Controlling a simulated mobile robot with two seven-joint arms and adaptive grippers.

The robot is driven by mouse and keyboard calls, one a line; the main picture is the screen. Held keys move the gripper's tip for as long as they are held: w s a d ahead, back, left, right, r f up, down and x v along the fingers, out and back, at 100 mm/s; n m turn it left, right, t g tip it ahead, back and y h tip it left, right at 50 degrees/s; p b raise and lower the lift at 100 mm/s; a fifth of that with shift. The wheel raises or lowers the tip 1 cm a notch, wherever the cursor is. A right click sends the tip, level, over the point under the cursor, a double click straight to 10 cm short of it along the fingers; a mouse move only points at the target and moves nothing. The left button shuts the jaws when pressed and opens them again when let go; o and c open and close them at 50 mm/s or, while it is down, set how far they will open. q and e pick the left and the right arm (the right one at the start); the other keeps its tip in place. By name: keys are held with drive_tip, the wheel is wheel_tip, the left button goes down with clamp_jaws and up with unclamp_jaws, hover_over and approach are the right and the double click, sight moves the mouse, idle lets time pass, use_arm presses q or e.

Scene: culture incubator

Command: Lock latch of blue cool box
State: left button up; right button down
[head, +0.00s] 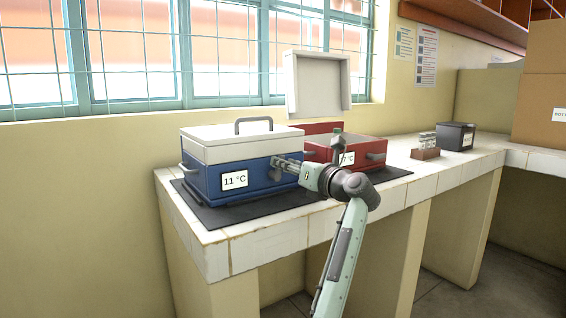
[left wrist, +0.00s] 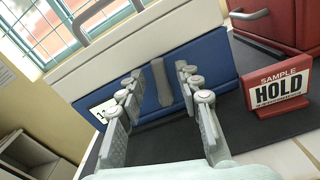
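The blue cool box (head: 210,178) stands at the left end of the bench with its white lid (head: 220,147) down. Its front label reads 11 °C. In the left wrist view the blue front (left wrist: 195,60) fills the middle, with a grey upright latch (left wrist: 161,82) on it, its top near the lid's lower edge. My left gripper (head: 279,168) is at the right part of the box front. In the left wrist view my left gripper (left wrist: 160,85) is open, one finger on each side of the latch, with gaps visible. Whether the latch is fastened, I cannot tell. My right gripper is not in view.
A red cool box (head: 376,147) with its white lid (head: 320,85) raised stands to the right. A "SAMPLE HOLD" sign (left wrist: 278,90) stands close to the gripper's right. A tube rack (head: 425,153) and a dark box (head: 456,136) are further right. A dark mat (head: 235,215) lies under the boxes.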

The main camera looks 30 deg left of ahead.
use_arm(q)
drive_tip(key=shift+w+a, duration=0.25)
drive_tip(key=shift+a, duration=0.4)
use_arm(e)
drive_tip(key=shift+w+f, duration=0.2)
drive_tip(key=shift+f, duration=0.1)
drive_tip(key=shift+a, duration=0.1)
use_arm(q)
clamp_jaws()
